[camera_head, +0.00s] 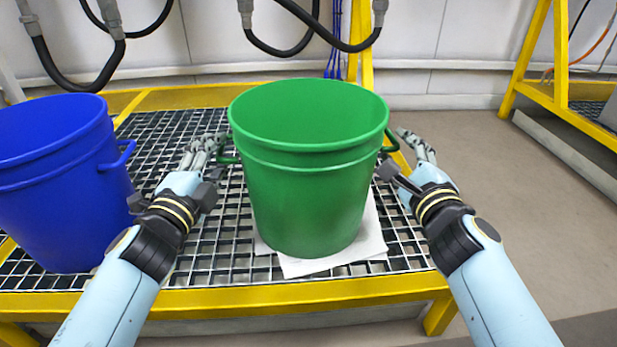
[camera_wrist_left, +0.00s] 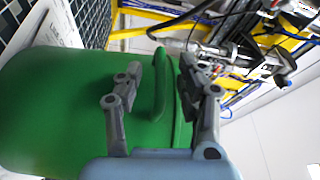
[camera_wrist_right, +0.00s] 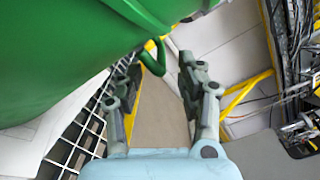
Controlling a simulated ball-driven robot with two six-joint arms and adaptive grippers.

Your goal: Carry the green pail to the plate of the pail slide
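The green pail (camera_head: 310,175) stands upright on white sheets on a metal grating. It has a handle on each side. My left gripper (camera_head: 212,158) is at its left handle (camera_head: 228,158). In the left wrist view the open fingers (camera_wrist_left: 165,85) lie on either side of that handle (camera_wrist_left: 161,82), not closed on it. My right gripper (camera_head: 402,155) is at its right handle (camera_head: 391,143). In the right wrist view the fingers (camera_wrist_right: 158,75) are open, with the handle (camera_wrist_right: 153,62) between them near the tips. I cannot make out the pail slide's plate.
A blue pail (camera_head: 60,185) stands on the grating (camera_head: 215,262) at the left, close to my left arm. The yellow frame edge (camera_head: 280,297) runs along the front. Black hoses (camera_head: 310,40) hang at the back. Open floor (camera_head: 520,190) lies to the right.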

